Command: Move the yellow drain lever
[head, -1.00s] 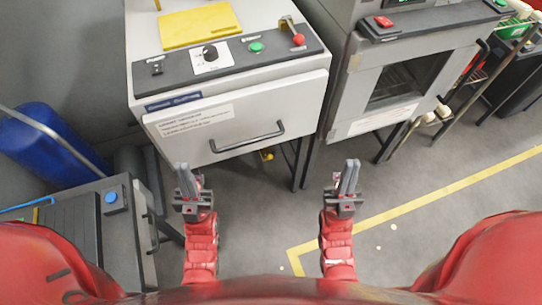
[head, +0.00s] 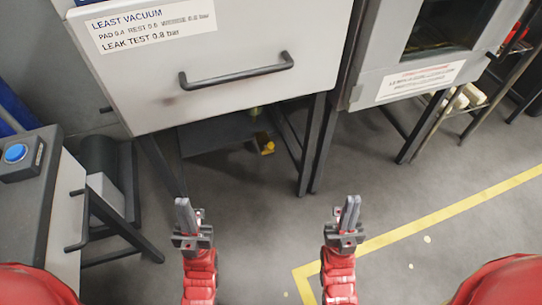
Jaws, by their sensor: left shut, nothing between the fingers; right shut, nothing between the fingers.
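The yellow drain lever (head: 267,147) is small and sits low under the white machine cabinet, between its dark legs. Part of its fitting is in shadow. My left gripper (head: 184,215) is shut and empty, lower left of the lever in the picture and apart from it. My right gripper (head: 349,213) is shut and empty, lower right of the lever and apart from it. Both grippers point forward, and nothing touches the lever.
The cabinet front (head: 200,75) with a black handle (head: 237,72) hangs above the lever. Dark legs (head: 312,145) stand right of it. A grey unit with a blue button (head: 16,152) is at left. The grey floor (head: 265,235) between my grippers is clear.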

